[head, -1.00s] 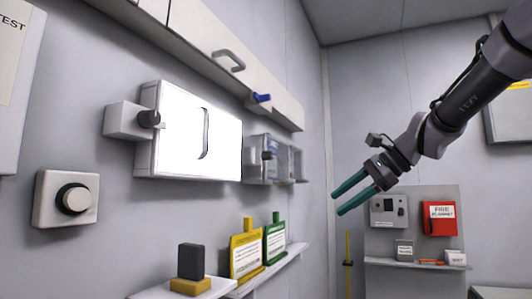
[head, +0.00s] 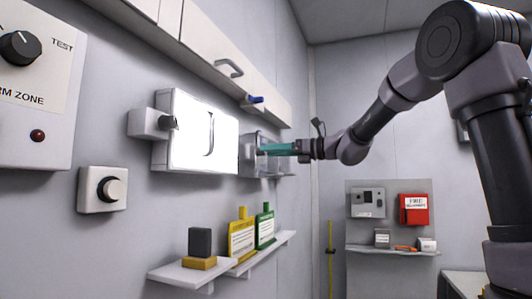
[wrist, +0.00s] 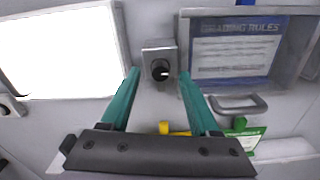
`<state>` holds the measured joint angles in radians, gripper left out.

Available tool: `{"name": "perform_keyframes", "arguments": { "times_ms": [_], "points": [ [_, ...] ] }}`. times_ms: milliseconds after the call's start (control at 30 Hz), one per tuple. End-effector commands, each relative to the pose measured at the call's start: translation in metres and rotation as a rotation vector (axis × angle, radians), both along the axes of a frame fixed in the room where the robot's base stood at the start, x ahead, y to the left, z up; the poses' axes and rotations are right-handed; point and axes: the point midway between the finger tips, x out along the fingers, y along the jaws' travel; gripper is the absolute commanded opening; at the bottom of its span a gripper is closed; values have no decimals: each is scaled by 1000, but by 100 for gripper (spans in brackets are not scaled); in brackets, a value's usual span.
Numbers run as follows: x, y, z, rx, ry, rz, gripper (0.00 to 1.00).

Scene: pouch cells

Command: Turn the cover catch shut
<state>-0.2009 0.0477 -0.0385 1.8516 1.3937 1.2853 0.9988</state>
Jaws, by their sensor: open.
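The catch (wrist: 160,70) is a dark round knob on a small grey block, fixed to the wall between a bright white panel and a case. The case (wrist: 275,78) has a frame and a grey handle (wrist: 240,106), with a blue notice inside. In the head view the case (head: 248,158) is partly hidden behind my fingers. My gripper (head: 263,149) reaches toward it from the right, with teal fingers. In the wrist view my gripper (wrist: 159,74) is open, with one fingertip on either side of the catch. I cannot tell whether the fingers touch it or which way the knob is turned.
The bright white panel (head: 200,148) stands left of the case, with its own grey block and black knob (head: 168,123). A shelf (head: 180,275) below holds a dark block and yellow and green cards. A cupboard (head: 205,45) runs above. Open room lies right of the wall.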

Motion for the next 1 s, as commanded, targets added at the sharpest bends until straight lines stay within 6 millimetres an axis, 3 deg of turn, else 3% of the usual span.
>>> {"name": "perform_keyframes", "arguments": {
  "times_ms": [200,500,533,600,700,1000],
  "points": [
    [7,20,0,0,0,0,62],
    [8,22,0,0,0,-1,62],
    [8,22,0,0,0,-1,58],
    [8,22,0,-1,-1,-1,31],
    [8,22,0,-1,-1,-1,0],
    [8,22,0,-9,-21,-1,0]
  ]
}}
